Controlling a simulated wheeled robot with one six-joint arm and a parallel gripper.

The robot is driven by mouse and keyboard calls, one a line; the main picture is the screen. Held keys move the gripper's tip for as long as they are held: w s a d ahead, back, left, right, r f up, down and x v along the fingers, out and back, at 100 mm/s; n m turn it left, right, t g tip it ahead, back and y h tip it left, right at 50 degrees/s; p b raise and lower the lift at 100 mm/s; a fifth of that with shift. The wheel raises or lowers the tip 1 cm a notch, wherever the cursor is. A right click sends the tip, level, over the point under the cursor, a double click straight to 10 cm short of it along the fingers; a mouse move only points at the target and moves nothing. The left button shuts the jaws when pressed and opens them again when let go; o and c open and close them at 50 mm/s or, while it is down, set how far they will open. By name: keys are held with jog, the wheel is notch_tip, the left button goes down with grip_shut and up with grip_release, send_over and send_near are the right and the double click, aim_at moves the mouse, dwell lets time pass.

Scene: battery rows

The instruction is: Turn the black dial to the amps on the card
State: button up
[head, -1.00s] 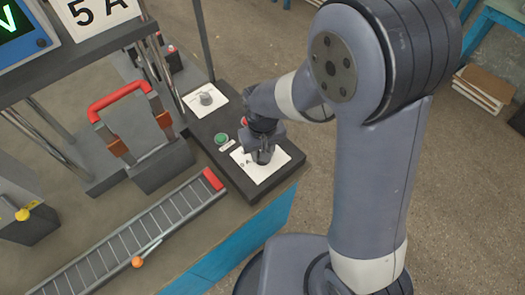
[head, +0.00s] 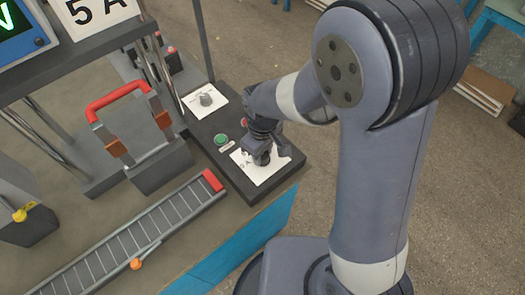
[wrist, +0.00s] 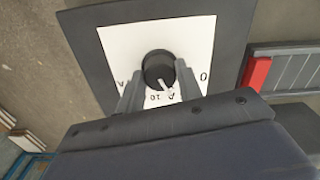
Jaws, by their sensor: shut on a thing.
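The card (head: 100,12) at the top left of the head view reads 5 A. The black dial (wrist: 157,66) stands on a white scale plate (wrist: 120,45) in the wrist view. Its pale pointer line points down and slightly right in that view, towards a mark that seems to read 10 A. A 0 is printed at the right and another A at the left; other marks are hidden. My gripper (wrist: 158,80) is shut on the dial, one finger on each side. In the head view my gripper (head: 260,157) covers most of the dial.
A green button (head: 221,139) and a grey knob on a white plate (head: 205,99) sit behind on the same dark panel. A red-handled switch (head: 118,98) and a ribbed track with a red end (head: 135,236) lie left. The panel's front edge is close.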

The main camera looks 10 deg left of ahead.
dwell(0.3)
jog(key=o, duration=1)
notch_tip(320, 180, up, 11)
jog(key=shift+p, duration=0.3)
jog(key=shift+f, duration=0.25)
notch_tip(320, 180, down, 11)
jog(key=shift+r+b, duration=0.15)
jog(key=shift+b, duration=0.2)
jog(key=shift+r, duration=0.1)
